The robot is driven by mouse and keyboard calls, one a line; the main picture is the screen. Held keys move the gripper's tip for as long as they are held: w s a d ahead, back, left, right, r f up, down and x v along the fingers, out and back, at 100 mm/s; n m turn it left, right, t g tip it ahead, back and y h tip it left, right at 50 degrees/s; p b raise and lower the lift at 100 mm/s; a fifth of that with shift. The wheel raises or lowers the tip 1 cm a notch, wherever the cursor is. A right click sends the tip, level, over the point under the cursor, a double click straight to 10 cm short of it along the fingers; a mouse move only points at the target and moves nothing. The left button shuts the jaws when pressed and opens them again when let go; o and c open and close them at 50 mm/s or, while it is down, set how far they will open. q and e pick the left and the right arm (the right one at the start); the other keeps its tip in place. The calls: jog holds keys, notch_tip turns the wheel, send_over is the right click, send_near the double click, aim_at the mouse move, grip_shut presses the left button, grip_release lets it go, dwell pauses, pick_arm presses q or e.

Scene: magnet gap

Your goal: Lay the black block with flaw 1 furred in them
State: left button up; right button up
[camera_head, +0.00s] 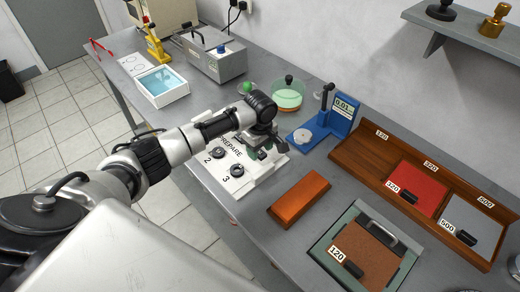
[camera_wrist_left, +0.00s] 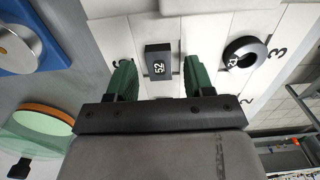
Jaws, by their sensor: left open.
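The white board (camera_head: 262,178) marked PREPARE lies on the bench and bears the numbers 2 and 3. My left gripper (camera_head: 262,150) is low over its far right part. In the left wrist view, the left gripper (camera_wrist_left: 160,82) is open, with its green fingers apart on either side of a small black block (camera_wrist_left: 158,51). The block has a white two-digit marking and stands on the white board; a gap shows between it and each finger. A dark round piece (camera_wrist_left: 236,62) sits beside it. Two dark round pieces (camera_head: 217,153) (camera_head: 237,170) show in the head view. My right gripper is out of view.
A blue gauge stand (camera_head: 340,118) and a glass dish (camera_head: 287,98) stand behind the board. An orange-brown bar (camera_head: 299,199) lies to its right. A wooden tray (camera_head: 350,158) holds red and grey sheets. A water tray (camera_head: 162,84) is at left.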

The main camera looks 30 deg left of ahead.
aim_at(260, 153)
pick_arm(q)
notch_tip(260, 153, up, 12)
jog(key=shift+f+b, duration=0.2)
jog(key=shift+b, duration=0.15)
dwell(0.5)
